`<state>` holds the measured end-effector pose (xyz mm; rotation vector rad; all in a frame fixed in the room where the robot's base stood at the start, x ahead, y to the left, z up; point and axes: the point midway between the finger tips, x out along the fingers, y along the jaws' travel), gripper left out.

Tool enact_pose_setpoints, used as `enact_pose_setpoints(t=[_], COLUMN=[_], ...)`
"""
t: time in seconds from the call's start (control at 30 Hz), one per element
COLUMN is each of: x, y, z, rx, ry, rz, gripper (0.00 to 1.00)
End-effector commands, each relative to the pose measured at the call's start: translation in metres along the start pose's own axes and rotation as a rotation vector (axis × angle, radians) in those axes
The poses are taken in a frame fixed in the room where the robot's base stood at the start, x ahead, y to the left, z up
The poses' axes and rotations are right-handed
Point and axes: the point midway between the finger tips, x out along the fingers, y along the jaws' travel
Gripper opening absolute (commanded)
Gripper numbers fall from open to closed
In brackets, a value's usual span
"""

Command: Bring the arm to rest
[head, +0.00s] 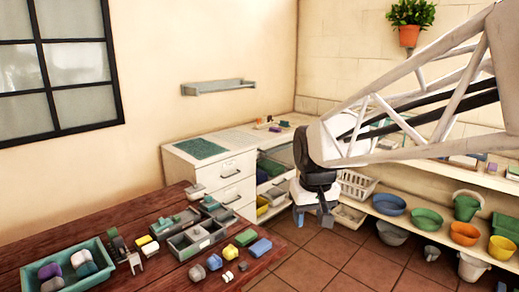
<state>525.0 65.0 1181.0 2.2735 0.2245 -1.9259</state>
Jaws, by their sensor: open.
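My arm (400,125), a white lattice frame with dark cables, reaches in from the right edge. It ends in a dark wrist. My gripper (313,217) hangs from it, pointing down, just right of the wooden table in the picture. Its two fingers are apart, with nothing seen between them. The floor tiles show behind and below it. Nothing is seen touching it.
A dark red wooden table (150,192) fills the lower left. It bears a green tray (97,248) of blocks, a grey divided box (178,253) and several loose blocks. White drawers (225,172) stand behind. Low shelves (372,209) at right hold bowls. Floor (345,262) is clear in front.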

Motion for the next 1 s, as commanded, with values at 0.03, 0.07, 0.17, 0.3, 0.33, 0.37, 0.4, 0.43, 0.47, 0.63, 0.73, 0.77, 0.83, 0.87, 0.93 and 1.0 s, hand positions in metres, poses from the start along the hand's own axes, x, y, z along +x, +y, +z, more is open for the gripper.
enact_pose_setpoints(t=[0.03,0.07,0.17,0.3,0.33,0.37,0.4,0.43,0.47,0.63,0.73,0.77,0.83,0.87,0.93,1.0], x=[-0.003,-0.004,-0.007,-0.009,-0.009,-0.009,-0.009,-0.009,-0.009,-0.006,-0.003,-0.001,0.001,0.002,0.004,0.005], y=[0.003,0.005,0.009,0.014,0.015,0.016,0.017,0.018,0.019,0.021,0.022,0.022,0.022,0.022,0.022,0.022], z=[0.014,0.021,0.045,0.08,0.087,0.094,0.104,0.111,0.118,0.159,0.181,0.187,0.199,0.204,0.212,0.218], rx=[0.013,0.021,0.046,0.081,0.088,0.096,0.106,0.114,0.122,0.163,0.187,0.193,0.207,0.212,0.221,0.228], ry=[0.005,0.008,0.015,0.024,0.027,0.029,0.032,0.034,0.036,0.049,0.055,0.056,0.06,0.061,0.064,0.065], rz=[0.002,0.003,0.006,0.011,0.012,0.013,0.015,0.016,0.017,0.023,0.026,0.027,0.029,0.029,0.031,0.031], gripper=[0.49,0.49,0.49,0.49,0.49,0.49,0.49,0.49,0.49,0.49,0.49,0.49,0.49,0.49,0.49,0.49])
